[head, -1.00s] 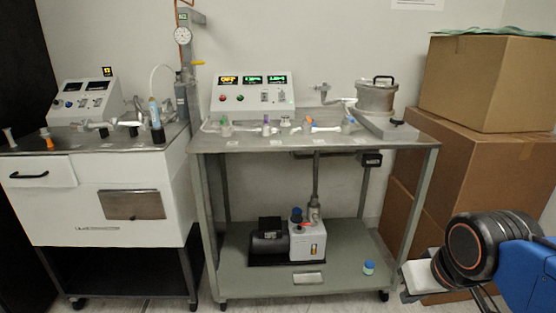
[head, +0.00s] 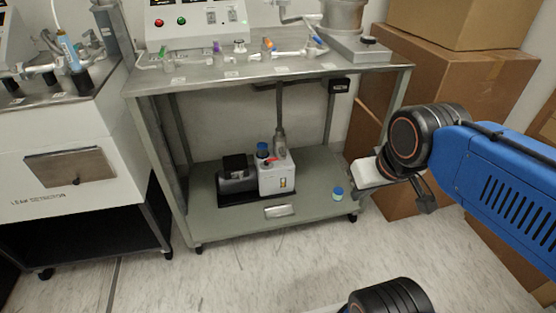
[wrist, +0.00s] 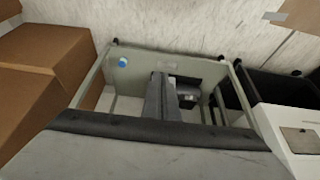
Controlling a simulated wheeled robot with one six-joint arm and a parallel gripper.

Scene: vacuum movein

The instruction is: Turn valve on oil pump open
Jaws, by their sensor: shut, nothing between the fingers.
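The oil pump (head: 276,177) stands on the lower shelf of the metal cart, with a white box body, a dark motor on its left and a blue cap on top. A small red part, seemingly the valve handle (head: 280,163), shows on its upper side; its exact angle is too small to tell. In the wrist view, part of the pump (wrist: 187,98) shows beyond my gripper (wrist: 161,76), whose grey fingers are together and empty. My arm is right of the cart in the head view, apart from the pump. The valve handle is not discernible in the wrist view.
The cart's upper table (head: 235,76) and legs frame the shelf (head: 315,180). A small blue-topped jar (head: 338,194) stands near the shelf's right front. Cardboard boxes (head: 450,90) stand at right, a white leak detection cart (head: 68,165) at left. The floor in front is clear.

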